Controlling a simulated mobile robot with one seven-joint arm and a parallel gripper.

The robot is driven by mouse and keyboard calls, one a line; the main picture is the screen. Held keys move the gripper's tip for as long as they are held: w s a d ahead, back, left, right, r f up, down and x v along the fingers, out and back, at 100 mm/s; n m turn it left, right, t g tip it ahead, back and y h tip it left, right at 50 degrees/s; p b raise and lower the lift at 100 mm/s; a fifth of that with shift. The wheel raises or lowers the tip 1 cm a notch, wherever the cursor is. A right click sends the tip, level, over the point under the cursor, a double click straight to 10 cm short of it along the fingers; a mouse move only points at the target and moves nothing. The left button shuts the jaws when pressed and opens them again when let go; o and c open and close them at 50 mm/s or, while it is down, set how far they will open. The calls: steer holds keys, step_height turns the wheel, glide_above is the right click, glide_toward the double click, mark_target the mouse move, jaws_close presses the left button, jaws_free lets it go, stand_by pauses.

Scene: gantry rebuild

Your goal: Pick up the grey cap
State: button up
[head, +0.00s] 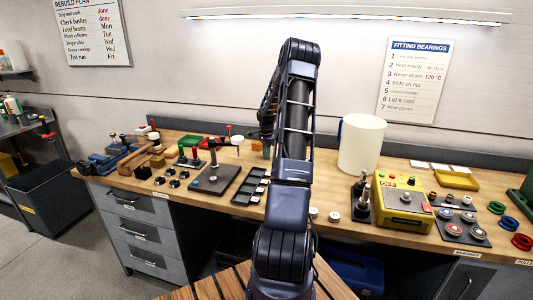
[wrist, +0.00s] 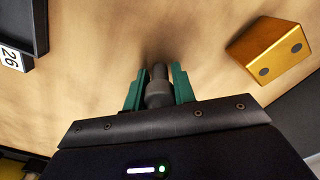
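In the wrist view my gripper (wrist: 158,82) has two green fingers, one on each side of a dark grey piece, the grey cap (wrist: 158,92). The cap has a wider round body and a narrower end pointing away from me. Both fingers lie close against the sides of its body, with no clear gap. A soft shadow falls on the wooden bench just beyond it. Whether the cap touches the bench cannot be told. In the head view my arm hides the gripper and the cap.
A yellow-orange block with two dark holes (wrist: 268,50) lies right of the fingers. A dark tray edge with a "26" label (wrist: 12,57) is at the left. On the bench, a white cylinder (head: 361,145) and a yellow box (head: 402,203) stand right of my arm.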

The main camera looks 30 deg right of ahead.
steer(key=shift+c, duration=1.2)
